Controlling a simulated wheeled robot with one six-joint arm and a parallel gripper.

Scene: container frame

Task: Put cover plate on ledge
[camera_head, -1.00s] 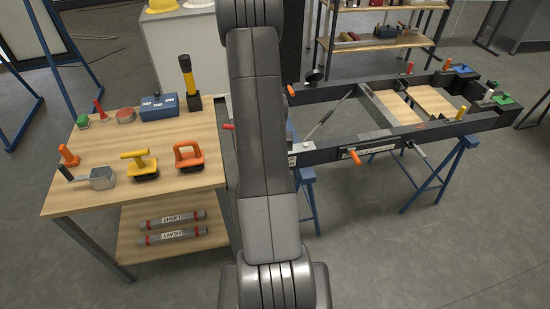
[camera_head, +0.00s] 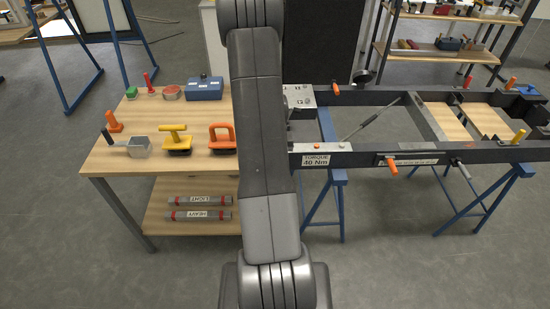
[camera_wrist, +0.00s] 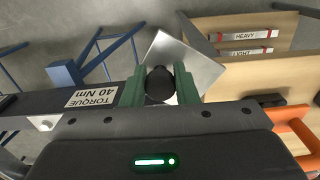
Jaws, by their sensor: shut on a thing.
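In the wrist view, my gripper (camera_wrist: 160,80) has its two green fingers shut on a round black knob. The knob sits in front of a square silver plate (camera_wrist: 203,68), which I take as the cover plate; it is turned cornerwise in the picture. The plate shows between the dark beam with the "TORQUE 40 Nm" label and the wooden bench. In the head view my arm hides the gripper. The container frame (camera_head: 365,159) is on the right; a metal bracket with holes (camera_head: 300,97) shows at its left end. I cannot tell which part is the ledge.
A wooden workbench (camera_head: 112,160) on the left carries orange and yellow handled tools, a grey box tool and a blue box (camera_head: 205,88). Blue trestles (camera_head: 338,205) hold up the frame. A shelf rack (camera_head: 430,52) stands behind. The floor in front is clear.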

